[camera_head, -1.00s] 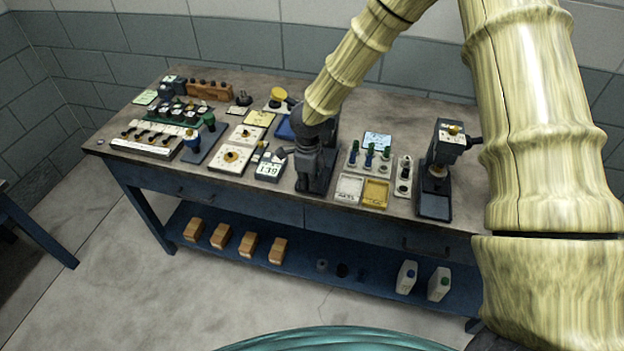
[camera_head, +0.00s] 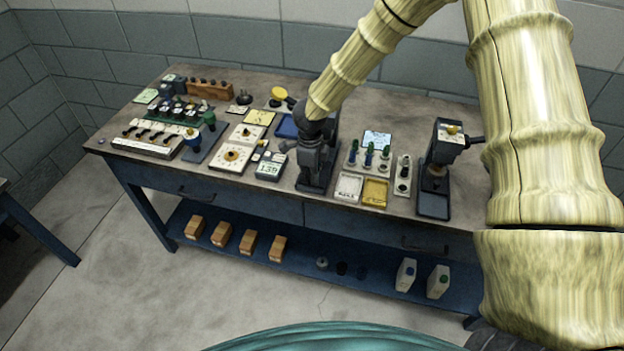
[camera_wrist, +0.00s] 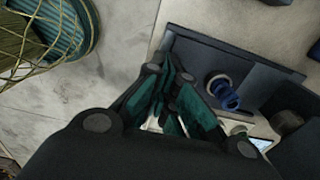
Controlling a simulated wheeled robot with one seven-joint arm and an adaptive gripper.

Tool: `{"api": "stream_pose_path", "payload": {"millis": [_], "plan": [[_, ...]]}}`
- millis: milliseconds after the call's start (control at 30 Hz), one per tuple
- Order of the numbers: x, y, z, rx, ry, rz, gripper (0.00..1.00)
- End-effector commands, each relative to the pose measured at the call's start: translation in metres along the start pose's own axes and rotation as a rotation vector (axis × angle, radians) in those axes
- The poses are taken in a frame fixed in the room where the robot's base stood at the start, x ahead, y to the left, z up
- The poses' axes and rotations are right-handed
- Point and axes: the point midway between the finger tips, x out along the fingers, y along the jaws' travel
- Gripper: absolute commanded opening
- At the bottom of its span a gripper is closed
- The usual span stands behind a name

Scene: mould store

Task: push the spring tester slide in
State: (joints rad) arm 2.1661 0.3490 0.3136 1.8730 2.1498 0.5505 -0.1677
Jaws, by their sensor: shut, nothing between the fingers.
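A dark upright device, seemingly the spring tester (camera_head: 314,187), stands mid-table, with its upper part largely hidden behind my arm and gripper. In the wrist view a dark flat base or plate (camera_wrist: 255,68) with raised edges carries a blue coil spring (camera_wrist: 228,98). I cannot make out which part is the slide or how far in it is. My gripper (camera_head: 308,150) is at the device in the head view. In the wrist view my gripper (camera_wrist: 174,120) is shut and empty, left of the blue spring; contact cannot be told.
Green and blue pegs on a rack (camera_head: 368,160), two small trays (camera_head: 375,192) and a dark press (camera_head: 436,165) stand to the right. The floor in front is clear.

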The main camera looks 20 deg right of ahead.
Motion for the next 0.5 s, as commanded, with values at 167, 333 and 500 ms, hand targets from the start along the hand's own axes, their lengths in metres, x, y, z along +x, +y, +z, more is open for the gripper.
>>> {"api": "stream_pose_path", "payload": {"millis": [167,333,500], "plan": [[-0.001,-0.006,0.0,0.001,-0.001,0.0,0.0],[-0.001,-0.013,0.0,0.001,0.0,0.0,0.0],[-0.001,-0.019,0.0,0.002,-0.001,0.0,0.0]]}}
